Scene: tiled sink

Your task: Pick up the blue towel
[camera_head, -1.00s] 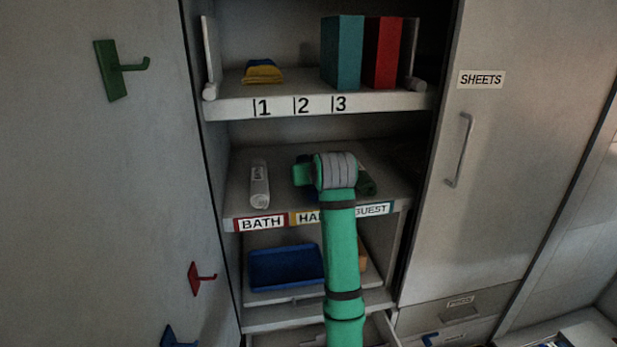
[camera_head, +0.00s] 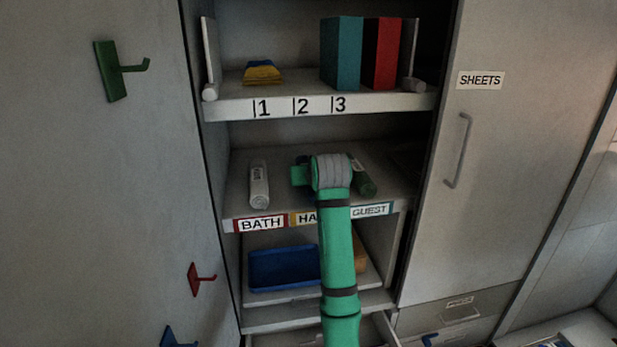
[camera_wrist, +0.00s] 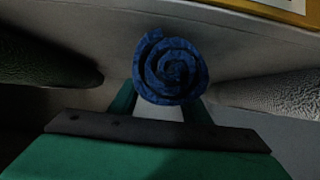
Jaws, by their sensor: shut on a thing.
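The blue towel (camera_wrist: 171,68) is rolled up, and its spiral end faces the wrist camera. My gripper (camera_wrist: 168,98) is shut on it, with a green finger on each side of the roll. In the head view my green arm reaches over the middle shelf (camera_head: 237,205), and my wrist with its grey band hides most of the gripper and the towel. The towel is between a white roll and a dark green roll. I cannot tell whether it still touches the shelf.
The white roll (camera_head: 259,184) lies left of my gripper and the dark green roll (camera_head: 363,178) right, both close by. The upper shelf (camera_head: 385,104) holds a teal box (camera_head: 342,52) and a red box (camera_head: 381,53). A blue bin (camera_head: 284,267) sits below.

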